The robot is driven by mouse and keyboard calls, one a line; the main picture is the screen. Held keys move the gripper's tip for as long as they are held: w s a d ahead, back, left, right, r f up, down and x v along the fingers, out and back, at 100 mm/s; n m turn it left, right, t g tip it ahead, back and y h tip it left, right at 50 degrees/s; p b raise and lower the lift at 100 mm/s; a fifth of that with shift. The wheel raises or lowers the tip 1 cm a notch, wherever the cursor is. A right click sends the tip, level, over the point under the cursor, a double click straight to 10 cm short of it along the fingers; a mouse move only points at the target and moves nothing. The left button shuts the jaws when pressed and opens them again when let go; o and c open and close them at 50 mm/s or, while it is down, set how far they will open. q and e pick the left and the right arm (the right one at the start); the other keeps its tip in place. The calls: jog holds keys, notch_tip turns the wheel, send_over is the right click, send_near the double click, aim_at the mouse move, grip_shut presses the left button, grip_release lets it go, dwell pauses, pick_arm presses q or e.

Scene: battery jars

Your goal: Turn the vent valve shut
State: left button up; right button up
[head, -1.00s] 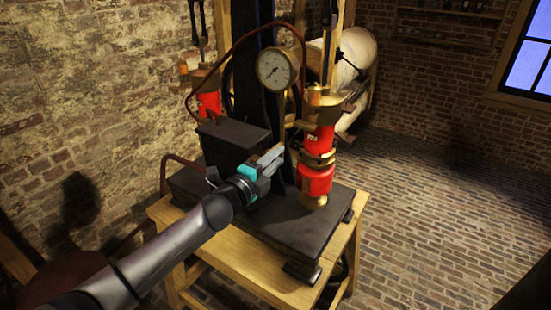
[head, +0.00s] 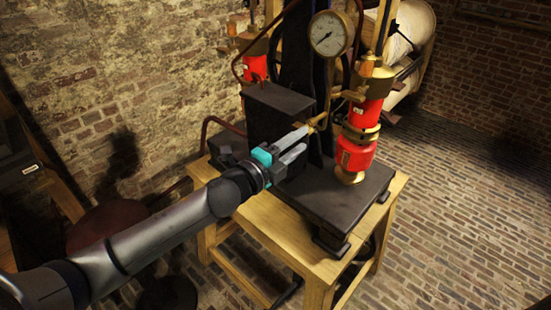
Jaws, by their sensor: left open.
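My left gripper (head: 306,139) reaches in from the left over the dark pump base, its two pale fingers apart and nothing seen between them. A small brass fitting (head: 318,122) sits just beyond the fingertips, in front of the black column; it looks like the vent valve, but its handle is too small to make out clearly. I cannot tell whether the fingertips touch it. A brass arm (head: 350,95) runs from near it toward the right red cylinder (head: 356,150). My right gripper is not in view.
A round white gauge (head: 329,33) is on the black column above the fitting. A black box (head: 279,97) stands just left of the gripper's fingers. Another red cylinder (head: 256,66) stands behind. A wooden table (head: 270,225) carries the pump; the brick floor (head: 450,230) at right is clear.

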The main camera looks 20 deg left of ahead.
pick_arm(q)
jog(key=b+v, duration=0.1)
jog(key=v, duration=0.6)
jog(key=shift+s, duration=0.1)
dwell(0.4)
